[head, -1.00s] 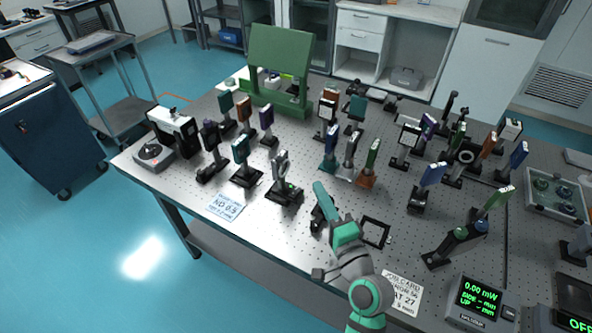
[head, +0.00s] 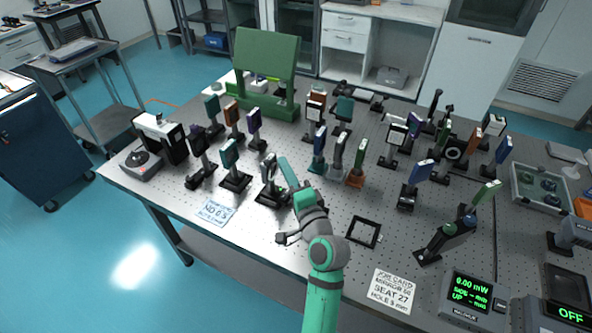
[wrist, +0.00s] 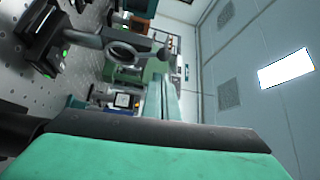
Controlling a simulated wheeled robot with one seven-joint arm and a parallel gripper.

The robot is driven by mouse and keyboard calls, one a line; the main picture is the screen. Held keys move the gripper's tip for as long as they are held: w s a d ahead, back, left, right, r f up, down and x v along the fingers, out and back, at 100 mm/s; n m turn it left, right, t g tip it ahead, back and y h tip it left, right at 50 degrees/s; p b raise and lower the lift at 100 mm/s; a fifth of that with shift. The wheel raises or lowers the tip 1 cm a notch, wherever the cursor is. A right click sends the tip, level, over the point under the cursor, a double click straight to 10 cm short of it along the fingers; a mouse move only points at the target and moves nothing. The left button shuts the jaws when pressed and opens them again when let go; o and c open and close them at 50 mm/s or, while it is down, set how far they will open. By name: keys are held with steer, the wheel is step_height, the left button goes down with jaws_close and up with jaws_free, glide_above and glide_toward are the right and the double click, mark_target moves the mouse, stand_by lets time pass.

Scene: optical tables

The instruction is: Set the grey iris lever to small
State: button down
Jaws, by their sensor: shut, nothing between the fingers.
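The iris mount with a grey ring (head: 268,166) stands on a black base near the front left-centre of the optical table. In the wrist view a grey ring (wrist: 122,51) shows close up, with a short stem ending in a dark ball at its right; I take this to be the iris and its lever. My gripper (head: 284,166) is just right of the iris mount in the head view, its fingers shut and empty. In the wrist view the teal fingers (wrist: 163,97) point up towards the ball, apparently apart from it. The lever's setting and its scale cannot be read.
An empty black square frame (head: 364,232) lies to the right of my arm. A green panel stand (head: 266,65) rises behind.

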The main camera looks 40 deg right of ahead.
steer(key=shift+w+a, duration=0.35)
steer(key=shift+a, duration=0.25)
steer(key=shift+s+a+f, duration=0.25)
steer(key=shift+a+f, duration=0.2)
steer(key=shift+a, duration=0.15)
steer(key=shift+d, duration=0.15)
steer(key=s+f, duration=0.1)
steer(key=s, duration=1)
steer(key=shift+s+f, duration=0.2)
steer(key=shift+s, duration=0.05)
steer(key=shift+d, duration=0.1)
